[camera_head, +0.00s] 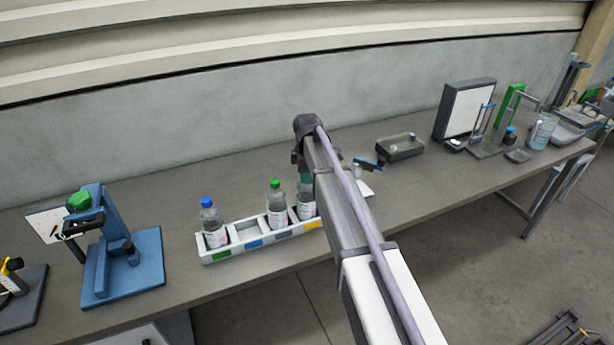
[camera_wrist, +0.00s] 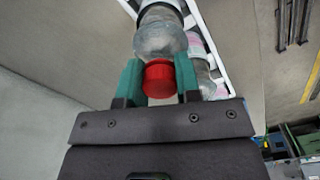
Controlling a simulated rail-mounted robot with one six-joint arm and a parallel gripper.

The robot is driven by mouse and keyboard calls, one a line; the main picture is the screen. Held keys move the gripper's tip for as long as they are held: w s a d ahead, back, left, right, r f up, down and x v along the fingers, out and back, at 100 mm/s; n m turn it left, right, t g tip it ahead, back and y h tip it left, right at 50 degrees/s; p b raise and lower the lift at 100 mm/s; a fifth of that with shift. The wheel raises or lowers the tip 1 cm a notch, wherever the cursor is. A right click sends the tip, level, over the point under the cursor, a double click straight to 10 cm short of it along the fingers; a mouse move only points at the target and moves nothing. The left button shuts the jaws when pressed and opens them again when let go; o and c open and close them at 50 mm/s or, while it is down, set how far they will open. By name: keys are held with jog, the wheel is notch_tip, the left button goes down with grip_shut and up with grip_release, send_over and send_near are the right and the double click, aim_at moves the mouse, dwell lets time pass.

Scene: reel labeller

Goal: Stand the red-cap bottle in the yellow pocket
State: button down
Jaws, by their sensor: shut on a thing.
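My gripper (camera_wrist: 159,82) is shut on the red cap (camera_wrist: 159,76) of a clear bottle (camera_wrist: 160,38), one teal finger on each side. In the head view that bottle (camera_head: 306,208) is upright at the right end of the white rack (camera_head: 208,256), at the pocket with the yellow tag (camera_head: 313,224). My arm hides its cap and part of its body there. In the wrist view its lower end is at the white rack rim. I cannot tell whether its base rests on the pocket floor.
A green-cap bottle (camera_head: 277,207) stands beside it in the rack, and a blue-cap bottle (camera_head: 212,224) stands at the left end. The blue-tagged pocket (camera_head: 245,232) between them is empty. A blue press (camera_head: 108,250) stands left; a dark box (camera_head: 400,147) sits right.

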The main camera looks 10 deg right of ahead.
jog(key=c, duration=0.8)
grip_release()
notch_tip(320, 180, up, 13)
jog(key=p, duration=1.3)
jog(key=s+m, duration=1.5)
jog(key=s, duration=1.7)
notch_tip(320, 180, down, 15)
jog(key=b, duration=1.4)
jog(key=shift+w+b, duration=0.1)
jog(key=shift+b, duration=0.25)
